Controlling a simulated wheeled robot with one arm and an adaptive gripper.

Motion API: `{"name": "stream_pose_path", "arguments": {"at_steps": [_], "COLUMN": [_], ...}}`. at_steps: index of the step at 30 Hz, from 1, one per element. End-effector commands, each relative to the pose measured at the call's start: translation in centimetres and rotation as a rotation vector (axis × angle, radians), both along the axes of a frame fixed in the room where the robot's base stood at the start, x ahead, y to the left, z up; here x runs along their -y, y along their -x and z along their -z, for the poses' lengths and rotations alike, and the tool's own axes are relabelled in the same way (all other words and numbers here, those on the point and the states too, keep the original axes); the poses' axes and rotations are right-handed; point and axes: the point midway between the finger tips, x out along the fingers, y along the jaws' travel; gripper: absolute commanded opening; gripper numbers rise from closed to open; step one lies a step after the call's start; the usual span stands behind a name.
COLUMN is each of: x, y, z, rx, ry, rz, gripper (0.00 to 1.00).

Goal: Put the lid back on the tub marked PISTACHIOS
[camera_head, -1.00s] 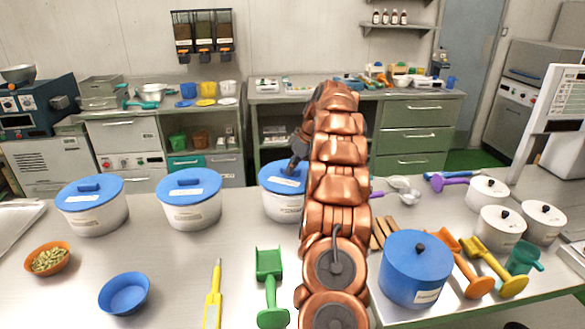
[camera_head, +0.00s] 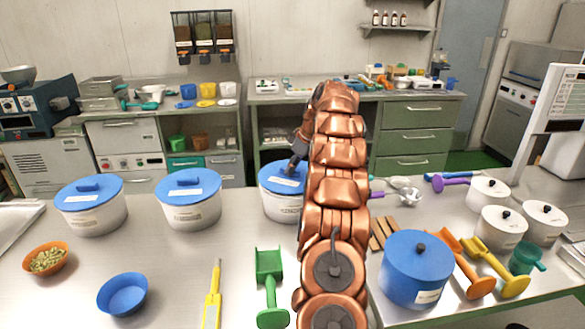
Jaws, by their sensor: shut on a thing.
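Three white tubs with blue lids stand along the back of the table: a left tub (camera_head: 95,216), a middle tub (camera_head: 192,212) and a right tub (camera_head: 283,207). Their labels are too small to read surely, so I cannot tell which says PISTACHIOS. My gripper (camera_head: 292,167) is at the top of the right tub's blue lid (camera_head: 272,180), shut on its handle, which the fingers mostly hide. This lid lies level over the tub's mouth; my arm hides its right side, and I cannot tell whether it is fully seated. The other two lids sit on their tubs.
In front are an orange bowl of green bits (camera_head: 47,260), a blue bowl (camera_head: 123,294), a yellow tool (camera_head: 212,295) and a green scoop (camera_head: 269,285). Right of my arm stand a blue pot (camera_head: 416,272), scoops and several white pots. The table between left bowls and tubs is clear.

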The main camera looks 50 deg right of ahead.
Motion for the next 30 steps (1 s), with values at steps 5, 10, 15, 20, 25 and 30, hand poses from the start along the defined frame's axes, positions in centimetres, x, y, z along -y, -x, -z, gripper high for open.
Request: {"name": "stream_pose_path", "arguments": {"at_steps": [5,10,15,20,25,30], "x": [-0.01,-0.02,-0.02,-0.01,-0.02,-0.03], "y": [0.0,-0.01,-0.02,-0.01,0.0,0.01], "z": [-0.01,0.07,0.23,0.37,0.51,0.57], "rx": [0.0,0.0,0.0,0.0,0.0,-0.001], "ry": [0.0,0.0,0.0,0.0,0.0,0.0], "rz": [0.0,0.0,0.0,0.0,0.0,0.0], "gripper": [0.0,0.0,0.0,0.0,0.0,0.0]}}
